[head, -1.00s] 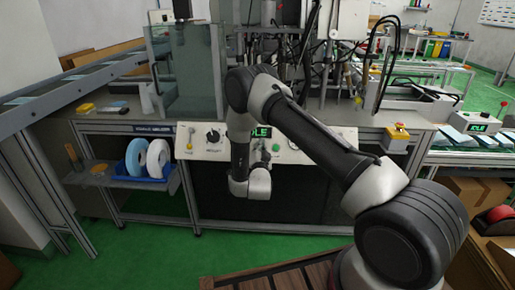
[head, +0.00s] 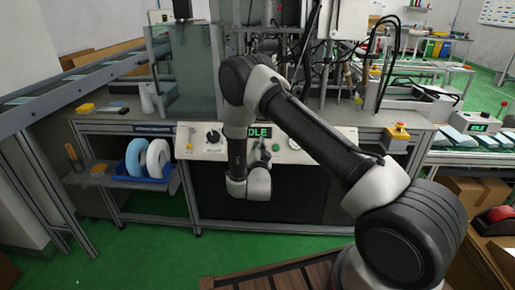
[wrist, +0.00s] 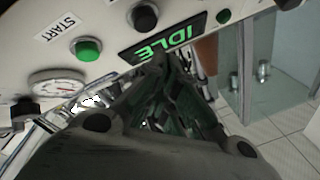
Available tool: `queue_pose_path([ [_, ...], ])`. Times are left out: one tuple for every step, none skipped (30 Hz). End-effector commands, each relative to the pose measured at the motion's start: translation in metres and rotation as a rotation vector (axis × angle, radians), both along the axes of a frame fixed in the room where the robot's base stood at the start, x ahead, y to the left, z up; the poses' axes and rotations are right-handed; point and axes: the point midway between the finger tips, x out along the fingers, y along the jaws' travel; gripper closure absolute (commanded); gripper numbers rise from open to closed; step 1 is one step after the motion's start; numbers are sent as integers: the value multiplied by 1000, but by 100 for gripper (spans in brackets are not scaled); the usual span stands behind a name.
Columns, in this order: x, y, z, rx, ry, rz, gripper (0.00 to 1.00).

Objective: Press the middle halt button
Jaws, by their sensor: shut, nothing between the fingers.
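The white control panel (head: 308,150) runs along the front of the machine bench. In the wrist view it carries a green button (wrist: 88,50) beside a START label, a black button (wrist: 143,17) and a green-lettered IDLE display (wrist: 165,40). In the head view my arm hides part of the panel.
A gauge (wrist: 57,84) is on the panel near the green button. A glass guard (head: 185,75) stands on the bench. A second IDLE box (head: 478,127) is at the right.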

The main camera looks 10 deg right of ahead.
Motion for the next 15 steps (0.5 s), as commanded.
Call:
queue_pose_path([
  [-4, 1, 3, -1, 1, 1, 100],
  [-6, 2, 5, -1, 0, 0, 100],
  [-9, 3, 8, -1, 0, 0, 100],
  [-11, 3, 10, -1, 0, 0, 100],
  [-13, 4, 12, -1, -1, -1, 100],
  [-15, 5, 14, -1, -1, -1, 100],
  [-17, 6, 15, -1, 0, 0, 100],
  [-18, 6, 16, -1, 0, 0, 100],
  [-20, 6, 17, -1, 0, 0, 100],
  [-20, 6, 18, -1, 0, 0, 100],
  [-21, 7, 18, -1, 0, 0, 100],
  [-21, 7, 18, -1, 0, 0, 100],
  [-21, 6, 18, -1, -1, -1, 100],
  [-21, 6, 18, -1, -1, -1, 100],
  [-21, 6, 18, -1, -1, -1, 100],
])
